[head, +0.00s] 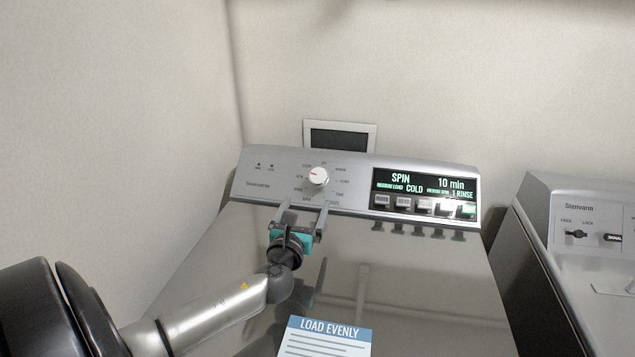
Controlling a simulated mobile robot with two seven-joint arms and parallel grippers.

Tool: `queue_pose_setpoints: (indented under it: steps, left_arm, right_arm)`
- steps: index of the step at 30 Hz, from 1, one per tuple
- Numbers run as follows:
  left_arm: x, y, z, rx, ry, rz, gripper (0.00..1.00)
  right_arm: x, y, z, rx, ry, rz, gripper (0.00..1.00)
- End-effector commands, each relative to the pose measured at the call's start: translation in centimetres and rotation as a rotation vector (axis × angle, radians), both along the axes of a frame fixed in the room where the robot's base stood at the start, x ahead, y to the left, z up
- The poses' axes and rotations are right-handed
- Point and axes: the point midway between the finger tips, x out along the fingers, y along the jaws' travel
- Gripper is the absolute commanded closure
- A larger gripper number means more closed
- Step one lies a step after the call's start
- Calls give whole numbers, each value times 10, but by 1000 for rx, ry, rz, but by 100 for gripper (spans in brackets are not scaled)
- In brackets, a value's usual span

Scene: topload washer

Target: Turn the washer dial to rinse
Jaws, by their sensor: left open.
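The washer dial (319,176) is a round white knob with a red mark, on the left part of the washer's control panel (262,172). Small labels ring it, too small to read surely. The display (426,187) right of it reads SPIN, COLD, 10 min and 1 RINSE. My left gripper (306,206) is open, its two fingers pointing at the panel just below the dial. A gap shows between the fingertips and the knob, and nothing is between the fingers. My right gripper is not in view.
A row of buttons (425,206) sits under the display. The closed glossy lid (400,275) carries a LOAD EVENLY label (326,338). A second machine (585,235) stands at the right across a dark gap. A framed wall box (340,136) is behind the panel.

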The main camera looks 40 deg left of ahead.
Motion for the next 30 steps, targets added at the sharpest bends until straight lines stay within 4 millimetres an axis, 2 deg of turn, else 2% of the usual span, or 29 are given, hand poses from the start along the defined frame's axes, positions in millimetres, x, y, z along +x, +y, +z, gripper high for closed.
queue_pose_setpoints:
  steps: [3, 18, 24, 30]
  left_arm:
    - [17, 9, 0, 0, -2, 1, 3]
    - [80, 43, -1, -1, -2, 1, 3]
    - [100, 53, -2, 0, -1, 1, 3]
    - [110, 59, -1, -1, 0, -1, 3]
  right_arm:
    - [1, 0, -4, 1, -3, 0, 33]
    - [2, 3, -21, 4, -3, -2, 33]
    - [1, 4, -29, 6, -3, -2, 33]
    - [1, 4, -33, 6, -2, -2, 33]
